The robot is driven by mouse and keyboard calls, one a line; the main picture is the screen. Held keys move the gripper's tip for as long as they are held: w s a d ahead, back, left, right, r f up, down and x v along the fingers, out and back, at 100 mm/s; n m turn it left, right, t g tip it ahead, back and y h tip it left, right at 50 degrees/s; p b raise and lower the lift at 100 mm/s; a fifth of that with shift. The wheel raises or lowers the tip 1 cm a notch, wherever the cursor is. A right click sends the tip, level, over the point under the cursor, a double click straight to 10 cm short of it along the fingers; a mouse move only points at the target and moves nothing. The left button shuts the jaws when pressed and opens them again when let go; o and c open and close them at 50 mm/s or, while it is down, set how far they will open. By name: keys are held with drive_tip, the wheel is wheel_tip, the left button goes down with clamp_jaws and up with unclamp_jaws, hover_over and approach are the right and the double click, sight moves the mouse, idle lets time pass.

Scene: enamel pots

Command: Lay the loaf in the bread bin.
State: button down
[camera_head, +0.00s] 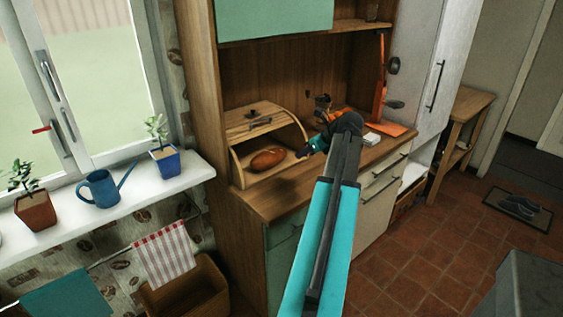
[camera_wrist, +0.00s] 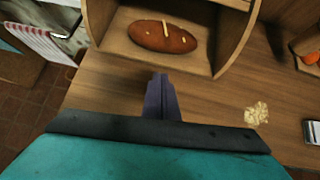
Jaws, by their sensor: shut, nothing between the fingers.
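The brown loaf (camera_head: 267,158) lies inside the wooden bread bin (camera_head: 237,170), whose slatted front is up and open. In the wrist view the loaf (camera_wrist: 162,37) lies on the floor of the bin (camera_wrist: 114,40), with pale score marks on its top. My gripper (camera_head: 303,152) is just to the right of the bin's opening in the head view. In the wrist view my gripper (camera_wrist: 160,78) is shut and empty, its fingertips in front of the bin's front edge and apart from the loaf.
A pale crumbly patch (camera_wrist: 256,114) lies on the wooden counter (camera_wrist: 215,105). An orange object (camera_wrist: 310,58) is at the right. A windowsill (camera_head: 125,196) holds a blue watering can (camera_head: 103,187) and potted plants. A striped towel (camera_head: 164,255) hangs below it.

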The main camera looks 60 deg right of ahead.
sight(277, 160)
drive_tip(key=shift+d+f, duration=0.1)
drive_tip(key=p+x, duration=0.1)
drive_tip(key=x, duration=0.8)
drive_tip(key=shift+w+f+p, duration=0.1)
drive_tip(key=shift+w+p, duration=0.05)
drive_tip(key=shift+p, duration=0.2)
drive_tip(key=shift+w+d+f+p, duration=0.1)
drive_tip(key=shift+w+d+p, duration=0.1)
drive_tip(key=shift+w, duration=0.35)
drive_tip(key=shift+w+d+p, duration=0.1)
drive_tip(key=shift+w+p, duration=0.05)
drive_tip(key=shift+w, duration=0.4)
drive_tip(key=shift+w+d, duration=0.15)
drive_tip(key=shift+w, duration=0.85)
drive_tip(key=shift+d+p, duration=0.2)
drive_tip(key=shift+p, duration=0.1)
